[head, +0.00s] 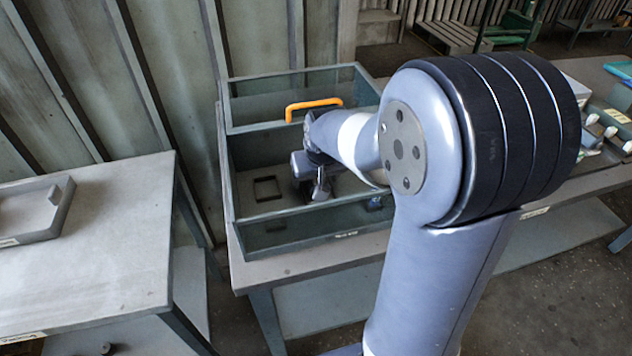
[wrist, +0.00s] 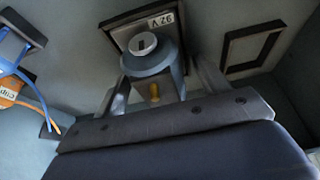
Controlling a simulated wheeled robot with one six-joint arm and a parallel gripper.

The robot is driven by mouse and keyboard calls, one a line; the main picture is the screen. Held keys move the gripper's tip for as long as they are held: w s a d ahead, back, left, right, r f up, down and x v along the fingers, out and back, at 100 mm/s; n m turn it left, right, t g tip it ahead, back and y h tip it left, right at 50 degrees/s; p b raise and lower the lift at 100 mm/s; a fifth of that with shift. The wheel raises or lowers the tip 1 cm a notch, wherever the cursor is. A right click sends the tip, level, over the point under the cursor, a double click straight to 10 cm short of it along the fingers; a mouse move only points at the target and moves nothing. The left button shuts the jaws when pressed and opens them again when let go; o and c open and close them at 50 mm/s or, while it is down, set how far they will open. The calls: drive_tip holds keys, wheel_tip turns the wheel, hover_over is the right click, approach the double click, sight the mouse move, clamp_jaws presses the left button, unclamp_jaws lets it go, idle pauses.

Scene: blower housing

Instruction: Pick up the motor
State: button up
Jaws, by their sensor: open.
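The motor (wrist: 150,62) looks like a blue-grey round body with a pale cap and a small orange-brown tip. It stands at a dark square frame with a label, inside the bin. My gripper (wrist: 163,80) is open, with one finger on each side of the motor; I cannot tell whether they touch it. In the head view my gripper (head: 318,183) is down in the middle compartment of the grey bin (head: 290,214). My arm and gripper hide the motor there.
An empty dark square frame (wrist: 253,47) lies beside the motor; it also shows in the head view (head: 266,188). A blue and orange part with wires (wrist: 14,80) is at the left. An orange handle (head: 313,106) sits near the bin divider. A side table (head: 90,255) holds a shallow tray (head: 30,212).

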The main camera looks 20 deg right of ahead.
drive_tip(key=c, duration=1.2)
drive_tip(key=shift+o, duration=0.2)
